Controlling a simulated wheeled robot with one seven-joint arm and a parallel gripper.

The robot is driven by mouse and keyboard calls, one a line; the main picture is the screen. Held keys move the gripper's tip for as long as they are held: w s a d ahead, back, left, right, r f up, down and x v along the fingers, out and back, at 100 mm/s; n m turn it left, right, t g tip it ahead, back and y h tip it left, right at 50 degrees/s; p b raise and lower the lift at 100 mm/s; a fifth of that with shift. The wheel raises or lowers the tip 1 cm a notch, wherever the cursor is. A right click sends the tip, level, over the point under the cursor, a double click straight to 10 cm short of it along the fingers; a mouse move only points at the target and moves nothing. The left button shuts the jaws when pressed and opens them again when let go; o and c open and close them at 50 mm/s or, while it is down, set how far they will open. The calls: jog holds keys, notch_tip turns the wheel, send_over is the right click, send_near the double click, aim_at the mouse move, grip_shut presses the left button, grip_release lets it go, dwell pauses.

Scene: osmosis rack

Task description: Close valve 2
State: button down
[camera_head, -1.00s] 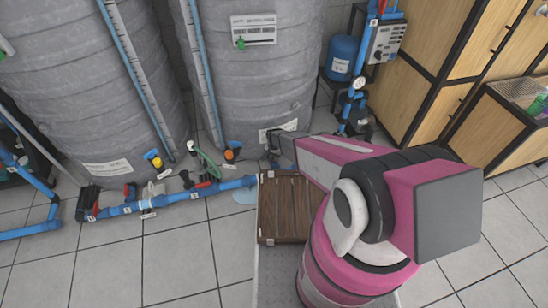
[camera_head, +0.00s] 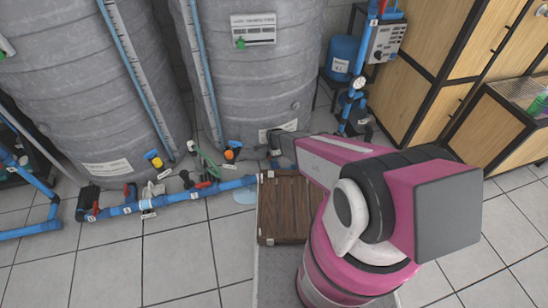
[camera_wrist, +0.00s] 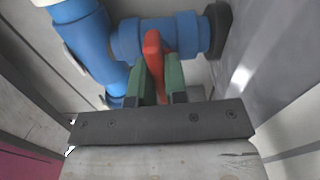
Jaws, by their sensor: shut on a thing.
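In the wrist view, a red valve handle (camera_wrist: 152,45) stands on a blue pipe fitting (camera_wrist: 186,34). My gripper (camera_wrist: 159,74) has its two green fingers on either side of this handle and is shut on it. No number can be read on the held valve.
A blue pipe (camera_head: 170,199) with several small valves and tags runs along the floor before the tanks. A brown wooden crate (camera_head: 283,238) lies under my arm. A blue vessel (camera_head: 341,57) and wooden cabinets (camera_head: 440,85) stand at right. Tiled floor is clear at front left.

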jog(key=shift+m, duration=0.4)
jog(key=c, duration=1.1)
grip_release()
jog(key=shift+c, duration=0.2)
notch_tip(320, 180, up, 11)
